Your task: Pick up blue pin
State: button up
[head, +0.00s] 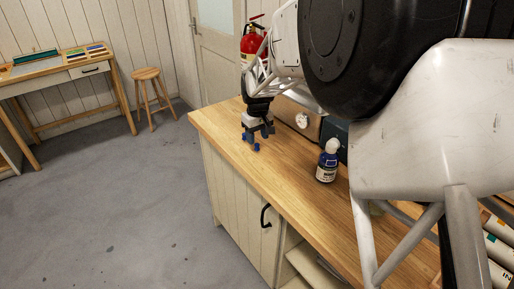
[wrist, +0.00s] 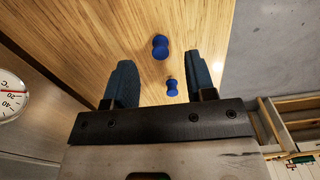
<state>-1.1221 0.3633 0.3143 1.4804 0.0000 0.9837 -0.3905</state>
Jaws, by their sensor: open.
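Two blue pins stand or lie on the wooden counter below my gripper. In the wrist view the larger blue pin (wrist: 160,47) shows just beyond the fingertips, and the smaller blue pin (wrist: 172,87) shows between the two fingers, nearer the right one. My gripper (wrist: 159,64) is open, with nothing held between its dark blue-green fingers. In the head view my gripper (head: 258,136) hangs low over the far end of the counter, and a bright blue pin (head: 257,147) shows at its fingertips. How far the fingertips are above the counter is hard to tell.
A metal box with a dial (head: 301,119) is close behind the gripper. A red fire extinguisher (head: 250,42) is beyond. The counter's front strip is clear.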

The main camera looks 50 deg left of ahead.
aim_at(257, 144)
jog(key=shift+f, duration=0.1)
jog(key=shift+a+f, duration=0.15)
jog(key=shift+f, duration=2.4)
jog(key=shift+c, duration=0.3)
grip_shut()
